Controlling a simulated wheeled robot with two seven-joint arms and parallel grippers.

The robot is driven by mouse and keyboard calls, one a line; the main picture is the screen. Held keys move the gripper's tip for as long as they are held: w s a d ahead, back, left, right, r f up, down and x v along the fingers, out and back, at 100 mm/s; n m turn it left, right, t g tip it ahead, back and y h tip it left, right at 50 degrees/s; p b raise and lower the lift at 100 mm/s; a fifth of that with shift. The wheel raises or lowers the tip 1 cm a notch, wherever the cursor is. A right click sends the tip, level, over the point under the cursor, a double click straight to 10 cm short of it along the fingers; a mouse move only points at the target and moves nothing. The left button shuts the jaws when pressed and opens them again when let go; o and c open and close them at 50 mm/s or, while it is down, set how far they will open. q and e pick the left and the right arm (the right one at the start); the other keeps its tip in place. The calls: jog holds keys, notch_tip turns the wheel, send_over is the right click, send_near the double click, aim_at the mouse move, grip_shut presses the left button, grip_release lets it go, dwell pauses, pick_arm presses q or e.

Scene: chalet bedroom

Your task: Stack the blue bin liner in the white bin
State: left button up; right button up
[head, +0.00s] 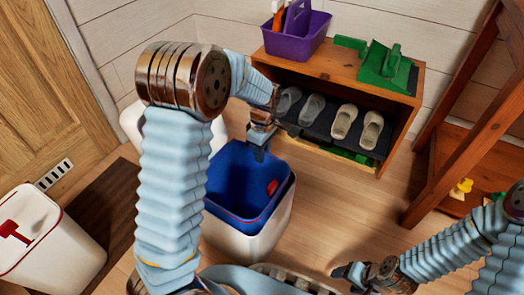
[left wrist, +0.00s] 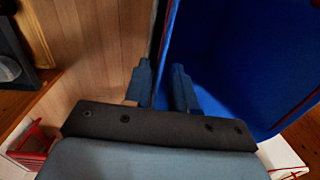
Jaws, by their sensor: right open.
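The blue bin liner (head: 228,170) sits in the white bin (head: 262,240) at the middle of the head view, with its blue rim at the top and a red patch inside. My left gripper (head: 260,140) points down at the liner's far rim. In the left wrist view, its two fingers (left wrist: 160,82) stand apart on either side of the liner's edge, and the liner's blue wall (left wrist: 235,60) fills the right. I see no clear contact. My right gripper (head: 348,272) is low at the bottom right, open and away from the bin. My left arm hides part of the bin's left side.
Another white bin with a red handle (head: 35,240) stands at the far left, and a white one (head: 131,122) is partly behind my arm. A wooden shelf (head: 335,65) with shoes, a purple caddy (head: 296,32) and a green dustpan (head: 388,68) stands behind.

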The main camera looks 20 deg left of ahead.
pick_arm(q)
jog(key=shift+o, duration=0.6)
jog(key=shift+r, duration=0.4)
notch_tip(320, 180, up, 12)
jog(key=p, duration=0.3)
jog(key=shift+w+r+p, duration=0.2)
jog(key=shift+w+p, duration=0.05)
jog(key=shift+p, duration=0.1)
